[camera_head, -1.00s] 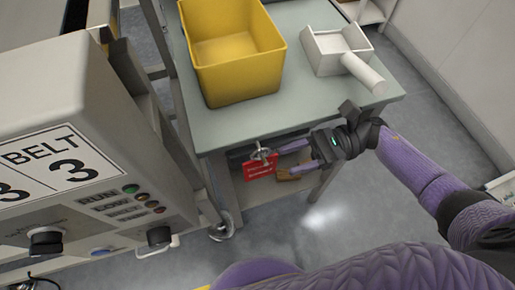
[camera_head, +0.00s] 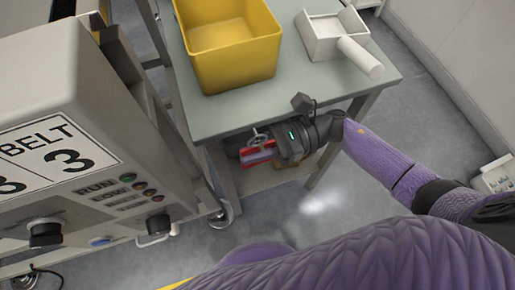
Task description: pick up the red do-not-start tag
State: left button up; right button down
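The red do-not-start tag (camera_head: 249,160) hangs from a small metal hook (camera_head: 258,139) under the front edge of the grey-green table. My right gripper (camera_head: 260,154) reaches in from the right, below that edge. One of its fingers lies across the front of the tag and covers part of it. The other finger is mostly hidden, so I cannot tell whether the fingers are open or shut on the tag. My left gripper is out of view.
The table (camera_head: 240,108) carries a yellow bin (camera_head: 235,72) and a white scoop (camera_head: 335,38), close above my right gripper. A grey control panel (camera_head: 150,190) marked BELT 3 stands at the left. Open floor (camera_head: 370,150) lies to the right.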

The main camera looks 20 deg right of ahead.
jog(key=shift+r, duration=0.25)
jog(key=s+r+p, duration=0.1)
jog(key=s+p, duration=0.6)
jog(key=s, duration=1.1)
jog(key=w+a+r+m+t+h+p, duration=0.25)
jog(key=w+r+m+t+p, duration=0.25)
jog(key=w+r+m+t, duration=0.5)
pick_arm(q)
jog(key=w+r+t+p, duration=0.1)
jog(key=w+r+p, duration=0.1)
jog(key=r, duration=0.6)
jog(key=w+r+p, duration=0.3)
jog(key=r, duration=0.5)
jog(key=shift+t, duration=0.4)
pick_arm(e)
jog(key=w+d+r+m+t+h, duration=0.4)
jog(key=r+h, duration=0.3)
jog(key=r, duration=0.1)
jog(key=w+d+r+m+t+h, duration=0.4)
jog(key=d+r+h, duration=0.1)
jog(key=r+h, duration=0.2)
jog(key=shift+w+d+r+t+h, duration=0.3)
jog(key=shift+w+r+h, duration=0.1)
jog(key=shift+h, duration=0.35)
